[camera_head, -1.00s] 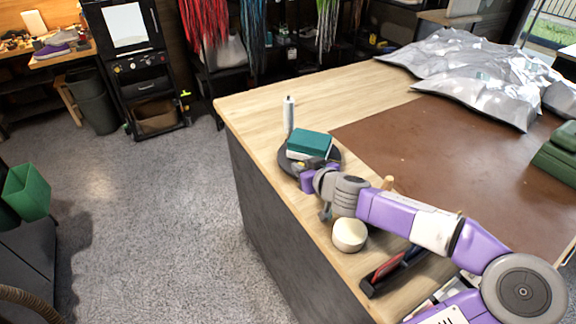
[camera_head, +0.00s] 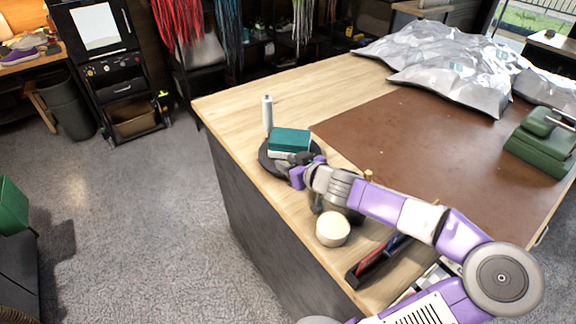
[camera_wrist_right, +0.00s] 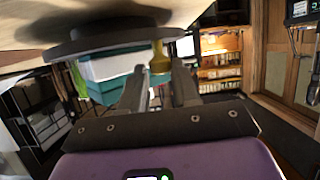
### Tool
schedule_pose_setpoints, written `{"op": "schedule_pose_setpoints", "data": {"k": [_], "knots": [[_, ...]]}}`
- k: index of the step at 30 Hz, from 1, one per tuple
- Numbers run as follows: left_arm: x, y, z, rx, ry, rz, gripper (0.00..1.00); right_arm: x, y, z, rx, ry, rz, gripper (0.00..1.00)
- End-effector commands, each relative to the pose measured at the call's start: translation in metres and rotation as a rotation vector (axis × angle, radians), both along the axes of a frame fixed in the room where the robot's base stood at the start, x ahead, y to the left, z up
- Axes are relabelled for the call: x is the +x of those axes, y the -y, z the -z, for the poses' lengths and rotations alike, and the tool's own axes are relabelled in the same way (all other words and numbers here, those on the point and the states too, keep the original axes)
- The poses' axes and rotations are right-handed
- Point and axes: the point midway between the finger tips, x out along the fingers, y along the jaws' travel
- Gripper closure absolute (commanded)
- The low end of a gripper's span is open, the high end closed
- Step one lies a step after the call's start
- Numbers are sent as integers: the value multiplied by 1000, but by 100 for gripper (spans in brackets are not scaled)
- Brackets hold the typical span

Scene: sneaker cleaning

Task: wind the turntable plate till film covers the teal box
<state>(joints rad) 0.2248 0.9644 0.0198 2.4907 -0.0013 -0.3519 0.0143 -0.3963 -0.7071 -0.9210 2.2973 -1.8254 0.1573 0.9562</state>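The teal box (camera_head: 291,138), with a white lower part, sits on the dark round turntable plate (camera_head: 269,163) near the table's left edge. An upright white roll (camera_head: 267,114) stands beside the plate; I cannot make out film on the box. My right gripper (camera_head: 302,162) is at the plate's near right side, by the box. In the right wrist view, the plate (camera_wrist_right: 95,45) and the teal box (camera_wrist_right: 115,84) appear inverted. A brass-coloured peg (camera_wrist_right: 160,58) shows between the tips of my open right gripper (camera_wrist_right: 158,78), with gaps on both sides. My left gripper is not in view.
A cream round object (camera_head: 333,229) and a dark holder with red and blue items (camera_head: 375,260) lie near my right arm. A brown mat (camera_head: 420,150) covers much of the table, with silvery sheets (camera_head: 455,75) behind and a green device (camera_head: 543,140) at right.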

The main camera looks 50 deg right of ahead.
Motion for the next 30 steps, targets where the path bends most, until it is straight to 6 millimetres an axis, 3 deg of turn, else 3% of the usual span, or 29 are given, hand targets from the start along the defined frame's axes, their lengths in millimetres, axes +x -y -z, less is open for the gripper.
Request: {"op": "schedule_pose_setpoints", "data": {"k": [1, 3, 14, 30], "knots": [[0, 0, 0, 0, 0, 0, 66, 0, 0, 0, 1, 0, 0, 61], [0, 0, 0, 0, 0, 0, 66, 0, 0, 1, 2, -3, 0, 51], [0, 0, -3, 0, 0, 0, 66, -1, -1, 0, 5, -8, 1, 51], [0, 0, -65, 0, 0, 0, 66, 0, 0, -74, 4, -8, 3, 51]]}}
